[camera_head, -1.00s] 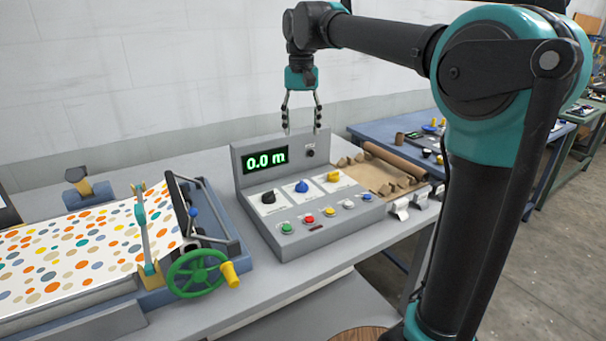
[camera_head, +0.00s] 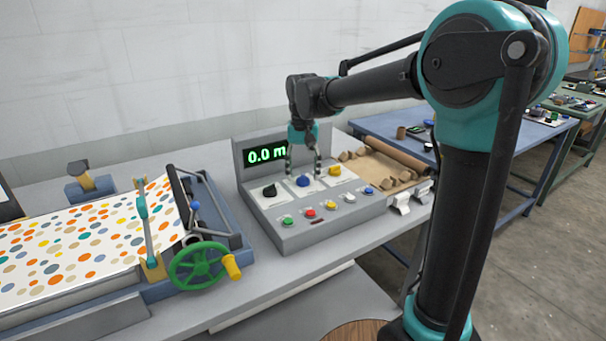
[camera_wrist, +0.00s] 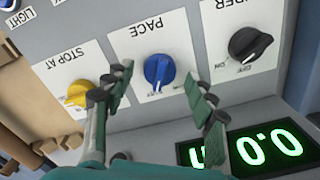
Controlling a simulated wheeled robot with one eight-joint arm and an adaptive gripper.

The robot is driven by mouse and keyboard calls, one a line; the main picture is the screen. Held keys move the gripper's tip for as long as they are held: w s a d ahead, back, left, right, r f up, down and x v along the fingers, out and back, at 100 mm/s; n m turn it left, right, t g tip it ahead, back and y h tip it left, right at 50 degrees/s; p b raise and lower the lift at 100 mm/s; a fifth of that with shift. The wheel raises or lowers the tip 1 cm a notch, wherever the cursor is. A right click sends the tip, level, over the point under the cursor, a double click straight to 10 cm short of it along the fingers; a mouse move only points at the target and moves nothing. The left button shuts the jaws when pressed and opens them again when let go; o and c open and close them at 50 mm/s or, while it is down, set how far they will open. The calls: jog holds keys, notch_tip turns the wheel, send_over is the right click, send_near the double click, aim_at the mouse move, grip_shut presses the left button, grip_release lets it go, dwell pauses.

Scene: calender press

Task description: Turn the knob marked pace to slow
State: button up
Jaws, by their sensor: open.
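The blue pace knob (camera_head: 303,181) is the middle of three knobs on the grey control box (camera_head: 300,238). In the wrist view, which is upside down, the blue knob (camera_wrist: 158,70) sits on a white plate marked PACE (camera_wrist: 148,29). Its grip bar lies roughly along the picture's vertical, and the small position words are too hidden or small to read. My gripper (camera_head: 303,169) is open just above the knob, pointing down. In the wrist view the fingers of my gripper (camera_wrist: 160,82) are apart, one on each side of the knob; contact cannot be told.
A black knob (camera_wrist: 248,44) and a yellow STOP AT knob (camera_wrist: 77,92) flank the pace knob closely. Several coloured buttons (camera_head: 310,213) line the box front. The display (camera_head: 265,155) reads 0.0 m. A press with a green handwheel (camera_head: 198,267) stands left.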

jog(key=shift+f, duration=0.35)
jog(key=shift+c, duration=0.5)
jog(key=c, duration=1.1)
jog(key=shift+o, duration=0.2)
jog(key=shift+n, duration=0.4)
jog(key=n, duration=0.5)
jog(key=shift+n, duration=0.3)
jog(key=n, duration=0.5)
jog(key=shift+n, duration=0.4)
